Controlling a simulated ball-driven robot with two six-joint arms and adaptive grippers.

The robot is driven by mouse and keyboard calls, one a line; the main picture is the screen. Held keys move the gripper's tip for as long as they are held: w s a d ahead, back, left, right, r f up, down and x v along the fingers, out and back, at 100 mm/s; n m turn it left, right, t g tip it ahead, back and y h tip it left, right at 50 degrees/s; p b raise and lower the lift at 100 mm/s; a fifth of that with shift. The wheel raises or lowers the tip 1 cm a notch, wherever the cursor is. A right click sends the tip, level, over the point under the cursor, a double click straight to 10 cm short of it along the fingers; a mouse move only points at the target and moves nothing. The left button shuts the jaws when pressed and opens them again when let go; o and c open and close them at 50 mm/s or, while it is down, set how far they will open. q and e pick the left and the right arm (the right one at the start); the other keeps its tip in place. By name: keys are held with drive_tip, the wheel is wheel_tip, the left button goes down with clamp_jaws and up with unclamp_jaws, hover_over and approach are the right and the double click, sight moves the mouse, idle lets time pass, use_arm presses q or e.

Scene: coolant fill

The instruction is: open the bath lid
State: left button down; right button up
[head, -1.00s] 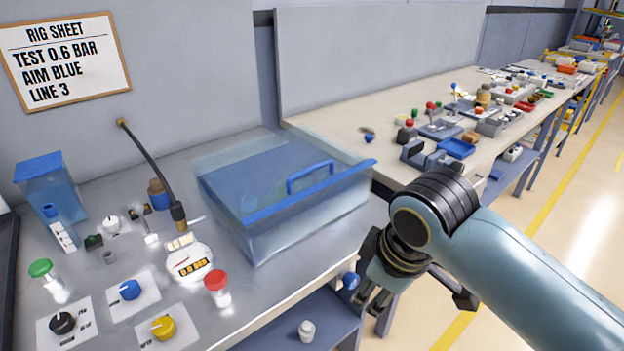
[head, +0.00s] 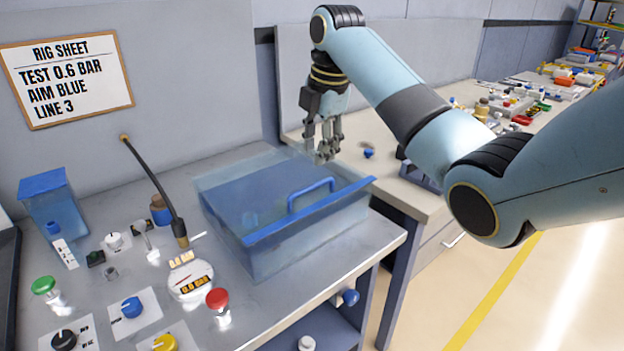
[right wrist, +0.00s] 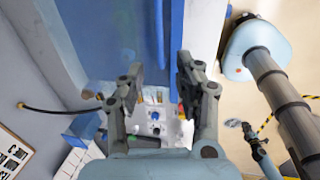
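The bath (head: 300,245) is a clear box on the grey bench. Its blue lid (head: 245,195) lies flat across the top, with an arched blue handle (head: 312,188) near the front edge. My right gripper (head: 325,155) points down, over or close to the bath's right rear part, apart from the handle. In the right wrist view, the gripper's fingers (right wrist: 158,78) are spread with nothing between them. The blue lid (right wrist: 108,40) and the handle bar (right wrist: 157,30) show there beyond the fingers.
A hose (head: 155,185) stands left of the bath. A pressure gauge (head: 190,282), a red-topped button (head: 218,299), and several knobs sit at the front left. A second bench (head: 430,205) with loose parts stands to the right. A rig sheet (head: 68,78) hangs on the wall.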

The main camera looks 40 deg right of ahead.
sight(311, 186)
drive_tip(key=f, duration=0.3)
drive_tip(key=w+f, duration=0.1)
drive_tip(key=f, duration=0.2)
drive_tip(key=f+p, duration=0.1)
drive_tip(key=f, duration=0.2)
drive_tip(key=shift+w+a, duration=0.1)
drive_tip(key=shift+w, duration=0.3)
clamp_jaws()
